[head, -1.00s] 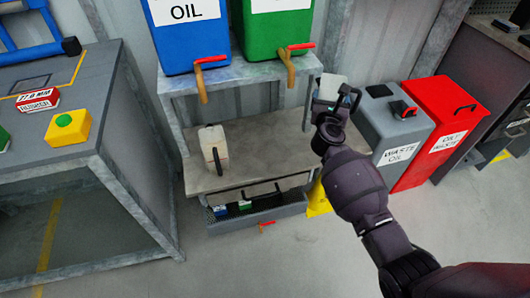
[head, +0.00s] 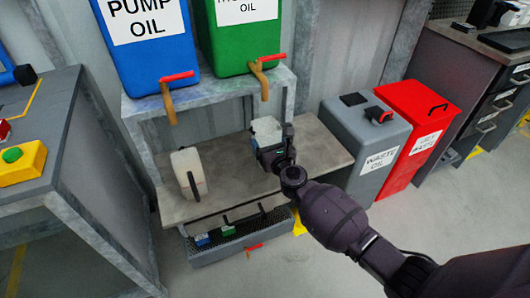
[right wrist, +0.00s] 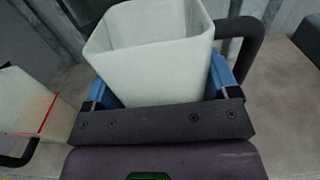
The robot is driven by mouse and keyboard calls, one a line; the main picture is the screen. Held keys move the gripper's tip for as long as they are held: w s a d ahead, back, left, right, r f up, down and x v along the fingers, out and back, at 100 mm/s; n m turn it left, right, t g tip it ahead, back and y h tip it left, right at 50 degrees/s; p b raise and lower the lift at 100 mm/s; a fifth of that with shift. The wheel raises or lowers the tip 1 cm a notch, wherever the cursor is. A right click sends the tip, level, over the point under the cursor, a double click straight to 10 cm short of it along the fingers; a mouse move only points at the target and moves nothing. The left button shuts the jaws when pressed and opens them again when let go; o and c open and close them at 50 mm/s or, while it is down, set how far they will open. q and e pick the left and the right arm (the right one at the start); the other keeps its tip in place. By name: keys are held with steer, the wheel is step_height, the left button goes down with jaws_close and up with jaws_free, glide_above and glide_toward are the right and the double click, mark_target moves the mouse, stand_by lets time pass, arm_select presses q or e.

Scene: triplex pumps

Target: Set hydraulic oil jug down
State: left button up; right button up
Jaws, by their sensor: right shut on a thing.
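The hydraulic oil jug (head: 266,128) is a pale, translucent, open-topped container; no label shows on it. My right gripper (head: 268,150) is shut on it. In the right wrist view the blue fingers flank the jug (right wrist: 150,55), with a dark handle on its right. The jug looks upright over the right half of the grey lower shelf (head: 228,187); I cannot tell whether its base touches the shelf. A second pale jug (head: 187,172) with a dark handle stands at the shelf's left, also in the right wrist view (right wrist: 32,105). My left gripper is out of view.
Blue (head: 150,55) and green (head: 240,40) oil containers with red-handled taps stand on the upper shelf (head: 215,93). A mesh-bottomed tray (head: 205,257) sits below. Grey (head: 365,140) and red (head: 418,112) waste bins stand right. Shelf between the jugs looks clear.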

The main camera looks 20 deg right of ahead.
steer(key=shift+f, duration=0.3)
step_height(320, 180, down, 3)
steer(key=shift+s+r+b, duration=0.15)
steer(key=shift+b, duration=0.8)
steer(key=shift+f, duration=0.4)
steer(key=shift+r, duration=0.35)
steer(key=shift+f+b, duration=0.4)
steer(key=o, duration=0.9)
steer(key=shift+r, duration=0.15)
steer(key=shift+c, duration=0.2)
steer(key=shift+r+p, duration=0.3)
steer(key=shift+r, duration=0.05)
arm_select(q)
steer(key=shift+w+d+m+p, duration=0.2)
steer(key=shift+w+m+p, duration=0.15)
steer(key=shift+p, duration=0.15)
arm_select(e)
steer(key=s, duration=1.1)
steer(key=shift+s+d+f, duration=0.15)
steer(key=shift+s+d, duration=0.05)
steer(key=shift+s, duration=0.2)
